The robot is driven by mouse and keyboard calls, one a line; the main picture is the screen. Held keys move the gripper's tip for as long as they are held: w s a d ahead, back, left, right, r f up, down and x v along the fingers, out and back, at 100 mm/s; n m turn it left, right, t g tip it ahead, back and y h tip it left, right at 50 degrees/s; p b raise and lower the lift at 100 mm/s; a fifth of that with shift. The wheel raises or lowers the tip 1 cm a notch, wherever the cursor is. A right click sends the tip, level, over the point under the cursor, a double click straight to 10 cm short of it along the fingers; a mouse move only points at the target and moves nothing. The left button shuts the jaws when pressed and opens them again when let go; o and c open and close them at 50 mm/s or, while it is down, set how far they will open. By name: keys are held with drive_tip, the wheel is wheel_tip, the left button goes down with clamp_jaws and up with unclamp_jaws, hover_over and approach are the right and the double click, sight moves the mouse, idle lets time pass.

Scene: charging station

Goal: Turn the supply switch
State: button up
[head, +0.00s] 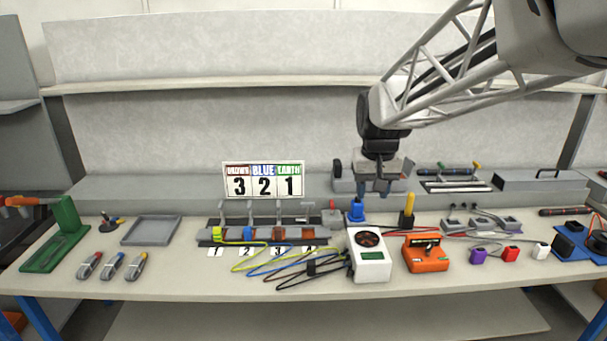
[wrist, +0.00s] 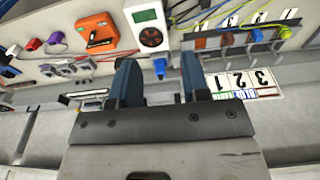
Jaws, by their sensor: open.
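My gripper (head: 376,189) is open and empty, pointing down above the back of the bench. In the wrist view its two blue fingers (wrist: 160,80) stand apart, with a small blue knob-like part (wrist: 160,67) showing between them. In the head view that blue part (head: 356,210) stands upright behind the white unit (head: 370,257), below and left of the fingers, apart from them. The white unit has a round dark fan and a green display. A red-topped grey block (head: 331,217) stands to its left. No label shows which part is the supply switch.
An orange meter-like box (head: 426,254) and a yellow-black upright handle (head: 408,208) stand to the right. Left are a clamp row with coloured cables (head: 270,238), a number sign (head: 264,180) and a grey tray (head: 151,230). The front edge is mostly clear.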

drive_tip(key=w+a+f, duration=0.1)
drive_tip(key=w+f, duration=0.2)
drive_tip(key=w, duration=0.7)
drive_tip(key=w+f, duration=0.3)
drive_tip(key=w, duration=0.8)
drive_tip(key=g, duration=0.2)
hover_over(332, 203)
drive_tip(key=f, duration=1.3)
drive_tip(key=shift+s, duration=0.3)
drive_tip(key=shift+w+f, duration=0.3)
drive_tip(key=shift+w, duration=0.05)
drive_tip(key=shift+f, duration=3.9)
clamp_jaws()
